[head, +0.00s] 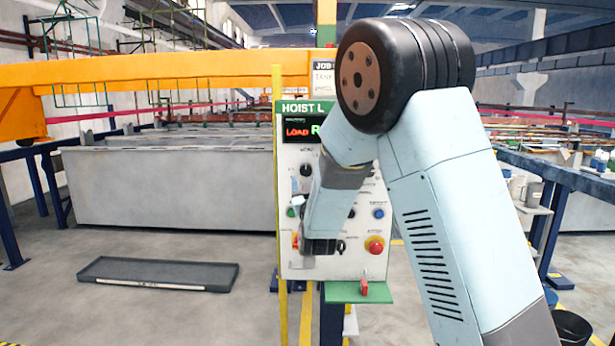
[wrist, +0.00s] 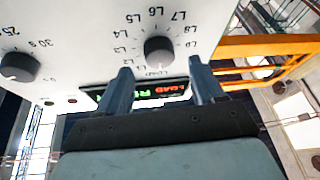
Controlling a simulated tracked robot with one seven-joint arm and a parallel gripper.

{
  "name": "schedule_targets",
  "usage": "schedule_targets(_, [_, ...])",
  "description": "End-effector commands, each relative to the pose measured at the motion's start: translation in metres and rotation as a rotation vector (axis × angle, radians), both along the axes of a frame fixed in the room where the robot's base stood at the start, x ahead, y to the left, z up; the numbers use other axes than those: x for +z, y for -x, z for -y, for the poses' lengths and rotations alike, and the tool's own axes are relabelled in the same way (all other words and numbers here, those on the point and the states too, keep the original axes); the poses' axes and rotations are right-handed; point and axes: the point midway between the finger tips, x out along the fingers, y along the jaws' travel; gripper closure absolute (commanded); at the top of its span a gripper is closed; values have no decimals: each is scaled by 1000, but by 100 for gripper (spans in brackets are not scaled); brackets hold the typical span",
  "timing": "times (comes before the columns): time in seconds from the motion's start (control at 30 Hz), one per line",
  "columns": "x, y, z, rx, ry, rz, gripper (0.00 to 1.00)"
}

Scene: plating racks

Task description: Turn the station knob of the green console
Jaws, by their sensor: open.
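The green-headed console (head: 347,262) stands upright in the middle of the head view, with a white panel and a lit display (head: 298,130) reading LOAD. The station knob (wrist: 159,50) is dark and round, ringed by L marks and a LOAD mark in the wrist view. It also appears as a dark knob (head: 306,170) at the panel's upper left in the head view. My gripper (wrist: 159,65) is open, one finger toward each side of the knob in the picture. Contact is not visible. In the head view my arm covers part of the panel, and the fingers are hard to make out.
A second knob (wrist: 19,67) with seconds marks sits beside the station dial. A red emergency button (head: 375,246) and a blue button (head: 379,213) are low on the panel. A grey tray (head: 158,274) lies on the floor at left. An orange beam (head: 170,70) crosses behind.

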Motion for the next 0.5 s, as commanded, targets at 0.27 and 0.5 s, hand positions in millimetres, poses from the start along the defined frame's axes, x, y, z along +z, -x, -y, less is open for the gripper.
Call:
schedule_targets(0.27, [11, -29, -3, 0, 0, 0, 32])
schedule_targets(0.5, [14, -34, -3, 1, 0, 0, 32])
